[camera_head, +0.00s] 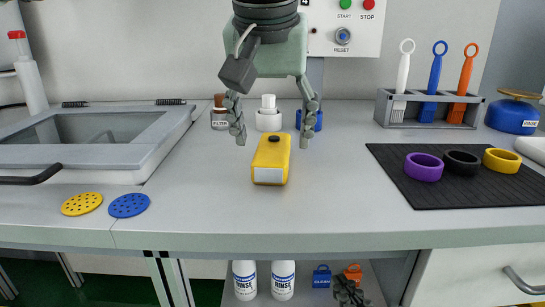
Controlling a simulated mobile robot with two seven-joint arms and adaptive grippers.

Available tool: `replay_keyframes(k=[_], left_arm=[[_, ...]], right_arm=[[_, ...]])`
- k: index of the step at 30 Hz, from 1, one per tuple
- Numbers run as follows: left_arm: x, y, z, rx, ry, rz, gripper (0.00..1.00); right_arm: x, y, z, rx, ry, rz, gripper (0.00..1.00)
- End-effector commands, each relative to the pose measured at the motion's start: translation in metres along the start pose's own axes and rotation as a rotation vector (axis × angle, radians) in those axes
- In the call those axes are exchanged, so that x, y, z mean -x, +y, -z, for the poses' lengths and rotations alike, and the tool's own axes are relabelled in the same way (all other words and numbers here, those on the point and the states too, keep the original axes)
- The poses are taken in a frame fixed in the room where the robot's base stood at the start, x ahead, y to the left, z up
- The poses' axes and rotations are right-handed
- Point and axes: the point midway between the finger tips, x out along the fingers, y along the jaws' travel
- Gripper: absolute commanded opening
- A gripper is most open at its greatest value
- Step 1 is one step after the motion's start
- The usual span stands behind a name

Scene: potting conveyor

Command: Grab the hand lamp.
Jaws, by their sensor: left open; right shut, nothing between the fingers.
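The hand lamp appears to be the yellow box-shaped thing (272,164) with a pale front panel and a dark knob on top. It sits on the grey bench in the middle of the head view. My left gripper (272,141) points down from above, open, with one finger to each side of the lamp's upper end. I see a gap between each finger and the lamp, and no contact. My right gripper (349,290) is low, in front of the shelf under the bench. It is shut and empty, with only its finger end in view.
Behind the lamp stand a brown FILTER jar (220,115), a white bottle (268,115) and a blue item (316,121). Yellow (82,204) and blue (128,205) discs lie left. A black mat (450,196) with three rings lies right. Rinse bottles (283,281) stand below.

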Motion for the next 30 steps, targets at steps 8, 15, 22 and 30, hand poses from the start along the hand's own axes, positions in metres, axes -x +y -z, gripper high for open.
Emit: replay_keyframes(k=[8,15,22,30], left_arm=[[-0.023,0.0,0.0,0.0,0.0,-0.001,0.67],[-0.023,0.0,0.0,0.0,0.001,-0.001,0.57],[-0.022,0.0,0.0,0.0,0.001,-0.001,0.29],[-0.022,0.0,0.0,0.001,0.002,-0.001,0.11]], right_arm=[[0.0,-0.005,0.012,-0.007,0.057,0.011,0.0],[0.0,-0.005,0.012,-0.007,0.056,0.011,0.0],[0.0,-0.005,0.012,-0.007,0.057,0.011,0.0],[0.0,-0.005,0.012,-0.007,0.056,0.011,0.0]])
